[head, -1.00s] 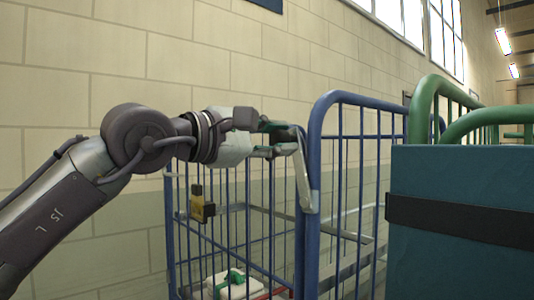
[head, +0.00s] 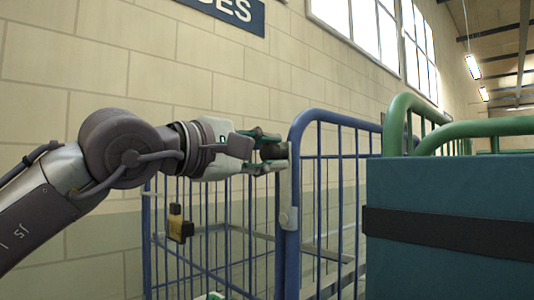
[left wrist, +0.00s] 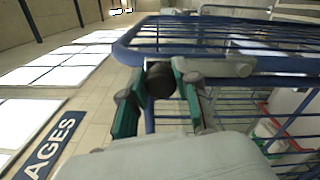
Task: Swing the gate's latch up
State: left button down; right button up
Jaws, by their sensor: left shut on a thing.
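The latch is a pale grey metal bar (head: 288,190) on the corner post of the blue cage trolley's gate (head: 335,150). It stands nearly upright, its lower end at a pivot on the post. A dark round knob (head: 272,152) is at its upper end. My left gripper (head: 268,152) comes from the left and is shut on this knob. In the left wrist view the black knob (left wrist: 160,79) sits between the two green-padded fingers, and the latch's grey bar (left wrist: 215,68) runs right across the blue frame. My right gripper is not in view.
A yellow-and-black fitting (head: 179,223) hangs on the blue cage's left side. A green-framed trolley (head: 450,130) with a large teal box (head: 450,195) and black strap stands close on the right. A block wall (head: 190,60) with a blue sign (head: 232,10) is behind.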

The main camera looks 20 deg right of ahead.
pick_arm(q)
jog(key=c, duration=0.8)
grip_release()
jog(key=shift+s, duration=0.15)
jog(key=shift+a, duration=0.2)
jog(key=v, duration=1.1)
jog(key=shift+s+a, duration=0.1)
jog(key=shift+a, duration=0.2)
